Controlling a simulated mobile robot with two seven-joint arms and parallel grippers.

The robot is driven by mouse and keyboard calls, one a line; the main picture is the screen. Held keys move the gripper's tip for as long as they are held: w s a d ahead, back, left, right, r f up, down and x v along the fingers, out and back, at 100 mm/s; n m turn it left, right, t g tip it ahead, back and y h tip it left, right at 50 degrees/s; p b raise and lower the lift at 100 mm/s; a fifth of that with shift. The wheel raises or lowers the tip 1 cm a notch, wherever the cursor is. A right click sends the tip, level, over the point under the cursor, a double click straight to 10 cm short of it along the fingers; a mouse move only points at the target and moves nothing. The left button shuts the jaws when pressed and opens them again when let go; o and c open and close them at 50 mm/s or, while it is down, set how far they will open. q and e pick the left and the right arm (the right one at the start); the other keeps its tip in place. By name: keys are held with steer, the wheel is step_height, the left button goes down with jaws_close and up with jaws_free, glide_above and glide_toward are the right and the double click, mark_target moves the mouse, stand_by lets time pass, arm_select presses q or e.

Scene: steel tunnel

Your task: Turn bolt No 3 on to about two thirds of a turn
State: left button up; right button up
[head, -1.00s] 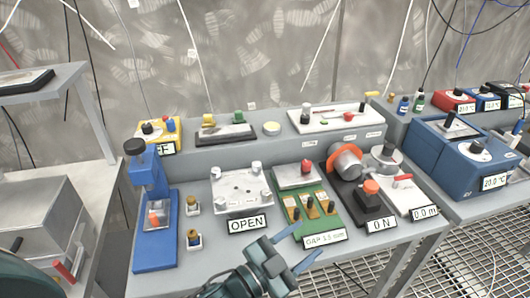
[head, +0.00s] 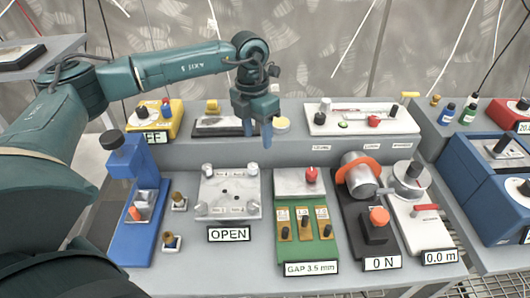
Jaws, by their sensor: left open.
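The pale square plate (head: 229,192) with a bolt standing near each corner lies on the bench, behind the sign reading OPEN (head: 229,234). The bolts are a back left one (head: 208,169), a back right one (head: 252,169), a front left one (head: 201,208) and a front right one (head: 253,210). Small labels on the plate are too blurred to read, so I cannot tell which bolt is No 3. My left gripper (head: 258,138) points down with its blue fingers apart and empty. In the picture it shows just above the back right bolt, apart from it. My right gripper is out of view.
A blue press (head: 125,205) and two small brass-topped parts stand left of the plate. A green gauge board (head: 303,245) stands right of it, then an orange-ringed motor unit (head: 359,175). A raised shelf with a yellow box (head: 160,120) and a white panel (head: 360,117) runs behind.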

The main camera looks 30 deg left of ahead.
mark_target(252, 166)
arm_select(q)
steer(key=shift+y, duration=0.4)
steer(key=f, duration=0.4)
steer(key=a+f+p, duration=0.1)
steer(key=f, duration=0.3)
steer(key=a+f+p, duration=0.1)
steer(key=f, duration=0.3)
steer(key=shift+w+a, duration=0.1)
steer(key=shift+w, duration=0.2)
steer(key=shift+c, duration=0.4)
steer(key=c, duration=0.9)
